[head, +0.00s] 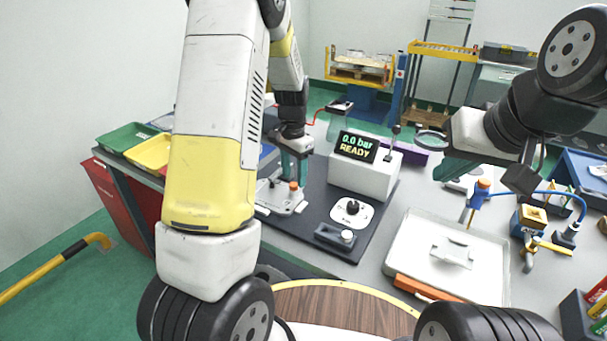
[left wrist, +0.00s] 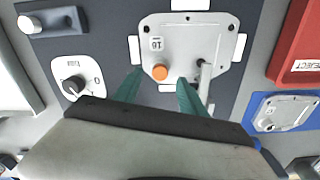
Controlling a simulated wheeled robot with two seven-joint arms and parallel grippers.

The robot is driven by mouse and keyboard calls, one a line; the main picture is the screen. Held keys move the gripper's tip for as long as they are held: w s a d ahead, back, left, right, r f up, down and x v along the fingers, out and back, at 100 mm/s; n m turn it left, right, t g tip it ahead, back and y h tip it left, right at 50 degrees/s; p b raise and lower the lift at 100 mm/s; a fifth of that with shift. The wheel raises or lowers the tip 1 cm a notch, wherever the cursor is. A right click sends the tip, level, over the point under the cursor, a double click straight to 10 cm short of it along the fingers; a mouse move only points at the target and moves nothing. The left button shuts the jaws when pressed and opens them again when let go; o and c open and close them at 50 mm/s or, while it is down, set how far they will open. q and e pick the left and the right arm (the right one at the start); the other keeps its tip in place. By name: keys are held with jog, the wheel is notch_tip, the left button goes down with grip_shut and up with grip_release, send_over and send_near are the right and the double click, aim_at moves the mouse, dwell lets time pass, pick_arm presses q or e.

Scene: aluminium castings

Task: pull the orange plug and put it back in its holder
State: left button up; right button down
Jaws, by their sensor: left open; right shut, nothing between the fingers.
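The orange plug (left wrist: 160,72) shows as a round orange top on a grey casting (left wrist: 188,32) in the left wrist view. In the head view, the plug (head: 293,186) stands on the casting (head: 268,199), on a dark mat. My left gripper (head: 294,173) is open and points down over the casting. Its green fingertips (left wrist: 161,80) lie on either side of the plug in the wrist view; I cannot tell whether they touch it. A dark block with a pale peg (head: 347,237) stands near the mat's front edge; I cannot identify it as the holder. My right gripper (head: 444,172) is shut and empty above the table.
A dial plate (head: 362,214) lies on the mat. A white tray (head: 405,262) with a part in it is to the right. A red REJECT bin (left wrist: 300,38) shows in the wrist view.

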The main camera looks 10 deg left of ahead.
aim_at(294, 188)
pick_arm(q)
notch_tip(294, 188, down, 2)
jog(key=shift+f, duration=0.2)
grip_shut()
